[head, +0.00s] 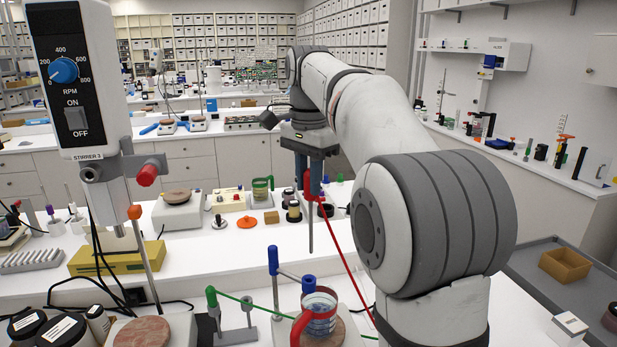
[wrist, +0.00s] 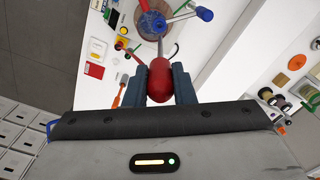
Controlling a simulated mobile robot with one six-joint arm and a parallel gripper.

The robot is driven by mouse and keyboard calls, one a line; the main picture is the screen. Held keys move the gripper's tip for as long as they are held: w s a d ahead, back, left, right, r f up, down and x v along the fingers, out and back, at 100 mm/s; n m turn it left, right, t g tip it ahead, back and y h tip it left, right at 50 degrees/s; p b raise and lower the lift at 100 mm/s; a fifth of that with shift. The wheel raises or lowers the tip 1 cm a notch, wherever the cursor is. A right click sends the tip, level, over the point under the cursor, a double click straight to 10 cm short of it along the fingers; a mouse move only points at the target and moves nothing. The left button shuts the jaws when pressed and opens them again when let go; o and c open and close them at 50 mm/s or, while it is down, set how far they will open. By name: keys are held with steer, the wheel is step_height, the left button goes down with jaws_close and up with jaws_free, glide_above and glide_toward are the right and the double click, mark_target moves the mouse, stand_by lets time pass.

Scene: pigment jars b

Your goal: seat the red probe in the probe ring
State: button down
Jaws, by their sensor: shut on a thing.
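My gripper (head: 313,178) is shut on the red probe (head: 307,186). The probe hangs upright, its thin metal rod pointing down and its red cable trailing to the lower right. In the wrist view the probe's red body (wrist: 159,78) sits between the fingers of my gripper (wrist: 172,88). A blue-posted stand (head: 273,262) has a side arm reaching to a small blue collar, which looks like the probe ring (head: 308,284), over a glass beaker (head: 320,315). The rod tip is above the collar's height in the head view. The collar's opening is not clear.
The beaker has a red handle and stands on a brown-topped plate (head: 347,335). A green probe (head: 211,297) with a cable rests in a stand to its left. A stirrer (head: 75,80) stands at the left.

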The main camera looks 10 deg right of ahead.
mark_target(308, 201)
steer(key=shift+s+a+r+n, duration=0.15)
steer(key=shift+n, duration=0.95)
steer(key=shift+f+b, duration=2)
steer(key=shift+f, duration=0.9)
steer(key=shift+p, duration=0.7)
steer(key=shift+f, duration=0.1)
